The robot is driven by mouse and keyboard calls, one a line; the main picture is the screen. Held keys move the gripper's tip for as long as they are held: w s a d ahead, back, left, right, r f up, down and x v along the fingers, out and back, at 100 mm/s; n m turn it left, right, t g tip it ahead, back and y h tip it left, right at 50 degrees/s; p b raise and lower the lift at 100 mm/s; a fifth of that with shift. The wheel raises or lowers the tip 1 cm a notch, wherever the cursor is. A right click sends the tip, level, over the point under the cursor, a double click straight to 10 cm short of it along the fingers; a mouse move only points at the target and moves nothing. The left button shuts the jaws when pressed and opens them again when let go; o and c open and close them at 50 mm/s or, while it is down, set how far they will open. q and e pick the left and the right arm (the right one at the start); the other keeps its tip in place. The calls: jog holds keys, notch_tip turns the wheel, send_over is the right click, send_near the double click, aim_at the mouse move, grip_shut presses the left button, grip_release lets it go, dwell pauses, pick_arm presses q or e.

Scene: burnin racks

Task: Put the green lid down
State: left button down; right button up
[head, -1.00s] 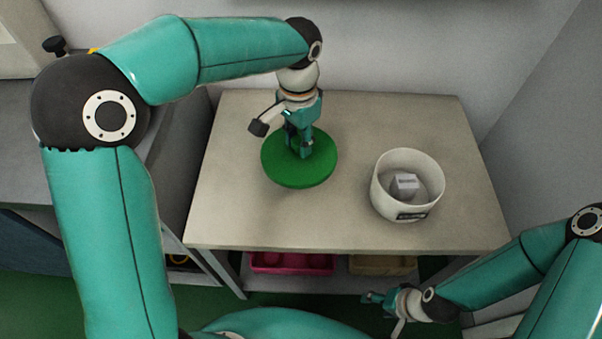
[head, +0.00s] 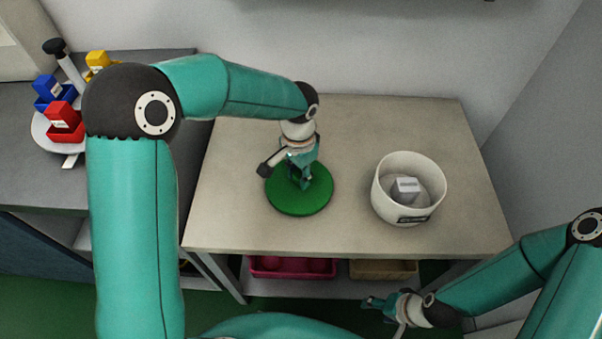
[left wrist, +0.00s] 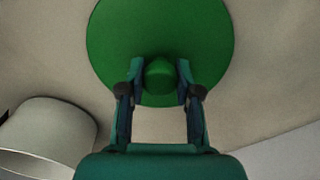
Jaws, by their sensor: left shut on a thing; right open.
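The green lid (head: 312,204) is a round disc, level, at or just above the left middle of the table (head: 345,232); I cannot tell whether it touches. My left gripper (head: 304,184) points down over it and is shut on its knob. In the left wrist view, the fingers (left wrist: 159,74) stand on both sides of the green knob, with the lid (left wrist: 120,40) spread beneath. My right gripper (head: 374,303) is open and empty, low in front of the table.
A white pot (head: 408,206) with a grey box (head: 405,189) inside stands open to the right of the lid. A pink tray (head: 290,267) lies on the lower shelf.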

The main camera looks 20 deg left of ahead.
aim_at(299, 174)
pick_arm(q)
jog(key=c, duration=0.8)
grip_release()
notch_tip(299, 174, up, 12)
jog(key=shift+p, duration=0.4)
